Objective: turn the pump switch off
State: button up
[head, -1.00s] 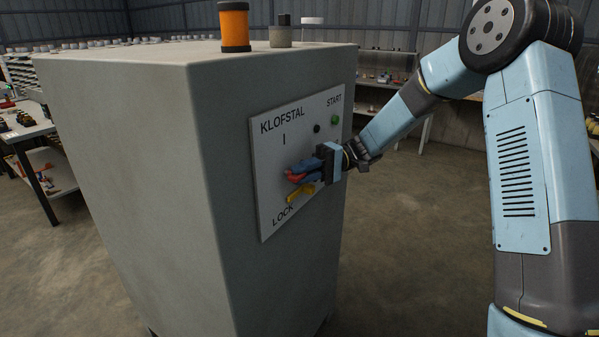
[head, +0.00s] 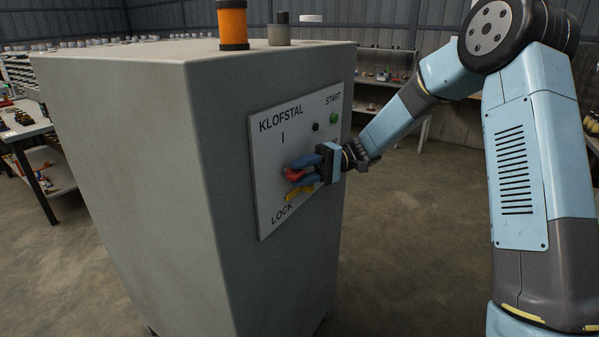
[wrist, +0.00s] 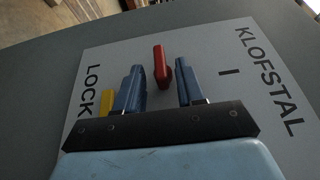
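The pump switch is a red handle (head: 293,174) on the light panel (head: 268,140) of the grey cabinet. In the wrist view the red handle (wrist: 161,66) lies crosswise to the panel's up direction, not pointing at the "I" mark (wrist: 229,72). My gripper (head: 298,172) is at the panel, its blue fingers above and below the handle. In the wrist view my gripper (wrist: 159,84) is open, with a gap between the handle and each finger. A yellow piece (wrist: 107,103) sits by the word LOCK, partly behind my gripper.
A green START button (head: 334,118) and a black knob (head: 316,127) are on the panel's upper right. An orange lamp (head: 233,25) stands on the cabinet top. The floor right of the cabinet is clear. Shelves line the back wall.

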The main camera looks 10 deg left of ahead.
jog(key=v, duration=1.4)
jog(key=s+d+r+m+t+h, duration=0.2)
jog(key=s+d+m+t+h, duration=0.1)
jog(key=s+d+t, duration=0.3)
jog(key=s+d+r+m+t+h, duration=0.3)
jog(key=s+d+t+h, duration=0.2)
jog(key=s+d, duration=0.5)
jog(key=s+d+r+m+t+h, duration=0.2)
jog(key=s+d+t, duration=0.5)
jog(key=s, duration=0.7)
jog(key=d+r+h, duration=0.1)
jog(key=h, duration=0.1)
jog(key=shift+r+m+h, duration=0.25)
jog(key=shift+m+h, duration=0.15)
jog(key=shift+s, duration=0.1)
